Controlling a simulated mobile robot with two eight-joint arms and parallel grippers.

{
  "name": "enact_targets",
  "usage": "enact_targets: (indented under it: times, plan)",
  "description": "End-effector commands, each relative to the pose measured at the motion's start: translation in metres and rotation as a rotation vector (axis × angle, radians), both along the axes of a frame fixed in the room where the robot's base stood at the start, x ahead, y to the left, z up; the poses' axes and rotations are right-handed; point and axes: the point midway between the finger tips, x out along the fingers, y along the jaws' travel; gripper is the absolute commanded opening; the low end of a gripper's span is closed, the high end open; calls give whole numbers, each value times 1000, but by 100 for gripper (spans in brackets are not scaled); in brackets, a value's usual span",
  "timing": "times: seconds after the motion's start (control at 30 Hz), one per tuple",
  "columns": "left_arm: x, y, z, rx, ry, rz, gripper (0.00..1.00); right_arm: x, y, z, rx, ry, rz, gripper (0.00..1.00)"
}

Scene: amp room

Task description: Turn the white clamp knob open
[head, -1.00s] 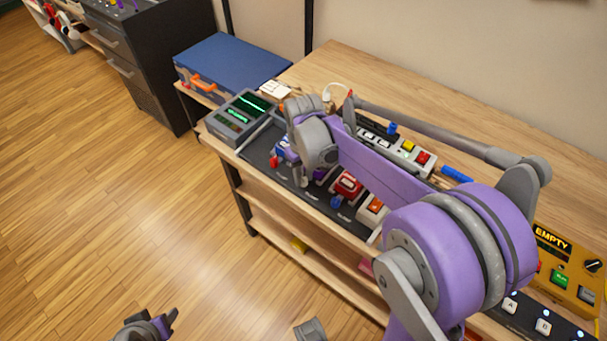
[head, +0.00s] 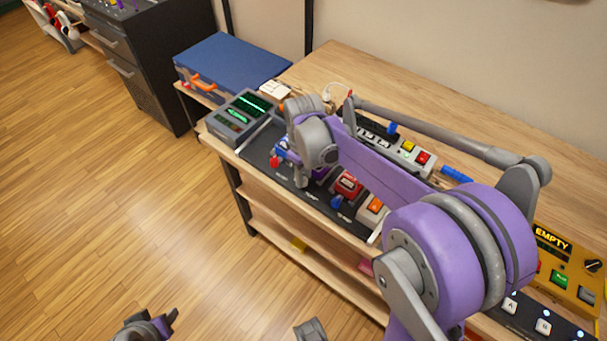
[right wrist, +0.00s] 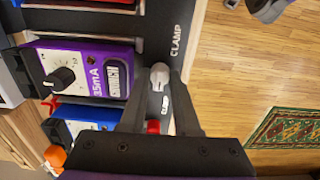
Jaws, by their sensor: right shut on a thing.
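The white clamp knob (right wrist: 160,75) shows in the right wrist view on a dark rail, between two CLAMP labels. My right gripper (right wrist: 157,82) is shut on it, one finger on each side. In the head view my right gripper (head: 303,180) reaches down to the front of the pedal rail, and my own wrist and arm hide the knob there. My left gripper (head: 168,320) is low at the bottom left over the floor, far from the rail; its jaw opening is unclear.
A purple pedal (right wrist: 82,72) with a black dial sits beside the knob. A red knob (right wrist: 152,127) shows between my fingers' bases. A red pedal (head: 347,185) and a grey scope box (head: 240,116) stand along the rail (head: 262,148). The floor in front is clear.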

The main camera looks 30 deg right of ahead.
Motion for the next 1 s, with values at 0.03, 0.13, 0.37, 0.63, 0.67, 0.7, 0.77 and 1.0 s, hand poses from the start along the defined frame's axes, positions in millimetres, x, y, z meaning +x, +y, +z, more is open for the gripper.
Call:
enact_targets:
  times: [0.03, 0.13, 0.37, 0.63, 0.67, 0.7, 0.77, 1.0]
  plan:
    - [0, 0, 0, 0, 0, 0, 50, 0, 0, 0, -1, 0, 0, 0]
    - [0, 0, 0, 0, 0, 0, 50, 0, 0, 0, -1, 0, 0, 0]
    - [0, 0, 0, 0, 0, 0, 50, 0, 0, 0, -1, 0, -1, 61]
    - [0, 0, 0, 0, 0, 0, 50, 0, 0, 0, 0, 0, -1, 61]
    - [0, 0, 0, 0, 0, 0, 50, 0, 0, 0, 0, 0, -1, 61]
    - [0, 0, 0, 0, 0, 0, 50, 0, 0, 0, 0, 0, -1, 61]
    - [0, 0, 0, 0, 0, 0, 50, 0, 0, 0, 0, 0, -1, 61]
    - [0, 0, 0, 0, 0, 0, 50, 0, 0, 0, 0, 0, -61, 61]
